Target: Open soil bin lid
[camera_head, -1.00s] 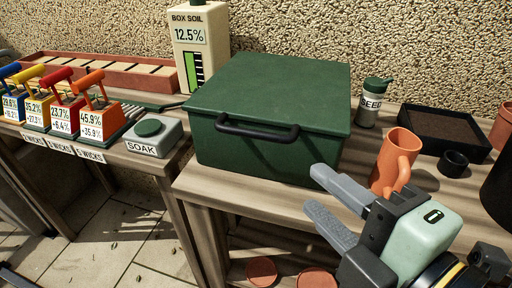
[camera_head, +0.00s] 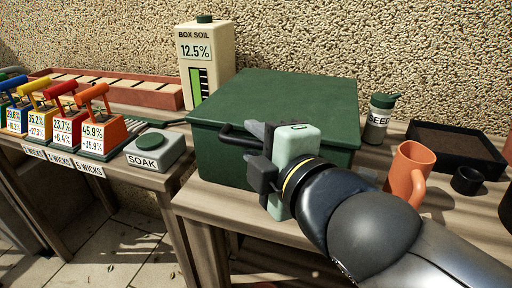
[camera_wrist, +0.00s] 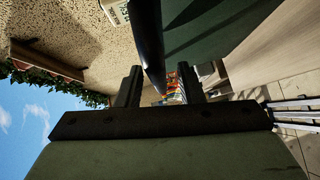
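The dark green soil bin (camera_head: 230,165) stands on the wooden bench in the head view, its flat lid (camera_head: 285,97) down. A black bar handle (camera_head: 232,134) runs along its front; its right part is hidden behind my gripper (camera_head: 262,132). My gripper is at the bin's front, at the handle. In the wrist view my gripper (camera_wrist: 160,78) has its two fingers apart, with the black handle bar (camera_wrist: 149,40) running between them and gaps showing beside it. I cannot tell whether either finger touches the bar.
An orange mug (camera_head: 409,172), a seed bottle (camera_head: 379,118) and a black soil tray (camera_head: 455,148) stand right of the bin. A box soil gauge (camera_head: 206,62) reading 12.5% stands behind it.

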